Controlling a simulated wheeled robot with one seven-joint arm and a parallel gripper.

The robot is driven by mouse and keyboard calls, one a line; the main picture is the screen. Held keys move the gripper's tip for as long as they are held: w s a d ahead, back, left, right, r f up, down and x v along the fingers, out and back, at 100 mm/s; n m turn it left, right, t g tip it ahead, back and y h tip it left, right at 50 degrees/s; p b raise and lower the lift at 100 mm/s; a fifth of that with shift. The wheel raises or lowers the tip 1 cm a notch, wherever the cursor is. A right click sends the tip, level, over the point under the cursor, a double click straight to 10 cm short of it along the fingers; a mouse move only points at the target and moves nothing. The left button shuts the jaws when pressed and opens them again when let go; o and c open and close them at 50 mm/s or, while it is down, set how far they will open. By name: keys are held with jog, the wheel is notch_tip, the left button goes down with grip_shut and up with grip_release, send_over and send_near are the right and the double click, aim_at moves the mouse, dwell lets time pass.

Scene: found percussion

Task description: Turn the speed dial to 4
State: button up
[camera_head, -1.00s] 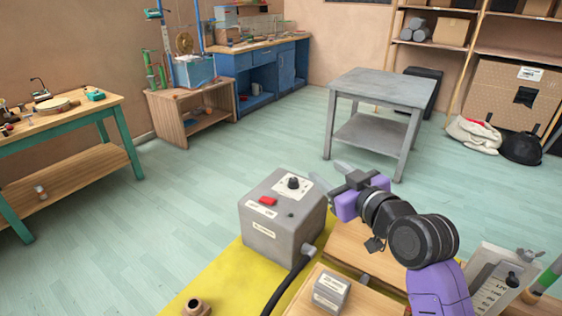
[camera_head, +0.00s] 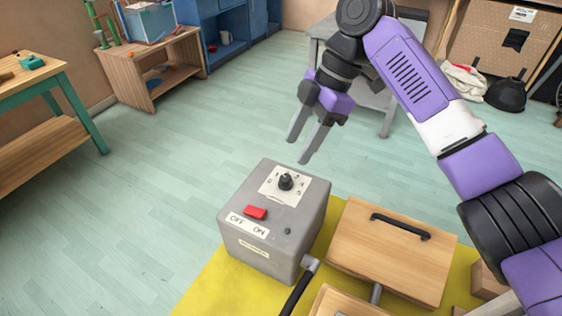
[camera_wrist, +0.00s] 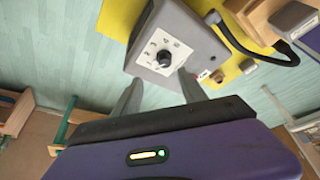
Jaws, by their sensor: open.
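The speed dial (camera_head: 286,182) is a black knob on a white numbered plate (camera_head: 295,188), on top of a grey control box (camera_head: 270,222). The box also has a red switch (camera_head: 255,213) above an OFF/ON label. My gripper (camera_head: 298,150) is open and empty, fingers pointing down, above and behind the dial and not touching it. In the wrist view the dial (camera_wrist: 164,57) shows beyond the two spread fingers (camera_wrist: 158,88). The numbers on the plate are too small to read surely, and I cannot tell which one the knob points at.
A black cable (camera_head: 298,292) leaves the box at its lower right. A wooden board with a black handle (camera_head: 400,226) lies right of the box on a yellow surface (camera_head: 208,290). A grey table (camera_head: 318,48) stands behind my arm. The floor left of the box is clear.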

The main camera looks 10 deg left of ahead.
aim_at(286, 178)
jog(key=shift+n, duration=0.3)
jog(key=shift+s+d+x, duration=0.15)
jog(key=shift+x, duration=1.15)
jog(key=shift+s+d+x, duration=0.1)
jog(key=shift+s+x, duration=0.05)
jog(key=shift+x, duration=1.2)
jog(key=shift+s+d+x, duration=0.15)
jog(key=shift+x, duration=1.15)
jog(key=shift+c, duration=0.2)
grip_shut()
